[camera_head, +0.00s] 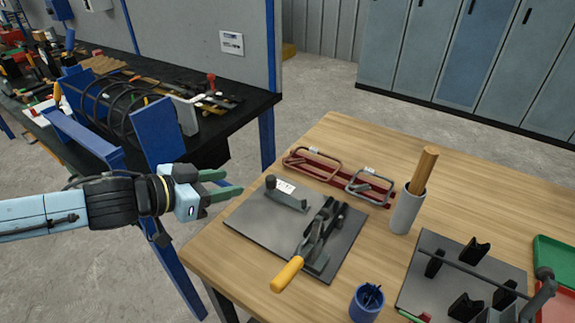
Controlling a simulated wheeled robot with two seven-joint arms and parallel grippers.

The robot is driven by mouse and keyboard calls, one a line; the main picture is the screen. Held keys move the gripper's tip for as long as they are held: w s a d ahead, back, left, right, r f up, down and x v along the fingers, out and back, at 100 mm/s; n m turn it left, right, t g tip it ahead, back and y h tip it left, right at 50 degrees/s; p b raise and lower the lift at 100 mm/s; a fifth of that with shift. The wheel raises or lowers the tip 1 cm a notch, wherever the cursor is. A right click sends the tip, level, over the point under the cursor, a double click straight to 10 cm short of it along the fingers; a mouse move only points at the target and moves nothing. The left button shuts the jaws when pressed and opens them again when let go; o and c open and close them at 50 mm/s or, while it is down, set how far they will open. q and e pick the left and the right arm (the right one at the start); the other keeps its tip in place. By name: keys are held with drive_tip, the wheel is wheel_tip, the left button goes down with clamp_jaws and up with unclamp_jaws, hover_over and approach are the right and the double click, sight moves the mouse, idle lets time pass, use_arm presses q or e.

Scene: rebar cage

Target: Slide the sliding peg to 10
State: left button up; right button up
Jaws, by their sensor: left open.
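A dark grey plate (262,232) lies on the wooden table. It carries a bending tool (318,240) with a yellow handle (287,274) pointing to the front left. A grey bar-like block (288,203) with a small white label (285,187) stands at the plate's back left. I cannot make out which part is the sliding peg, and no number is readable. My left gripper (231,183) is open and empty, just left of the plate and apart from it, with its fingers pointing right.
Behind the plate lies a red rack (335,176) with bent bars. A grey cup (405,212) holds a wooden rod (423,170). A blue cup (366,303) stands in front. A second plate with black supports (466,307) and green and red trays (555,258) are at right.

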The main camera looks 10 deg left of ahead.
sight(267, 180)
use_arm(q)
drive_tip(key=x, duration=0.4)
drive_tip(key=b+x, duration=0.1)
drive_tip(key=x, duration=0.4)
drive_tip(key=f+x, duration=0.1)
drive_tip(key=x, duration=0.3)
drive_tip(key=shift+f, duration=0.2)
use_arm(e)
drive_tip(key=shift+s+d+f, duration=0.2)
drive_tip(key=shift+d+f, duration=0.8)
drive_tip(key=shift+f, duration=0.15)
use_arm(q)
clamp_jaws()
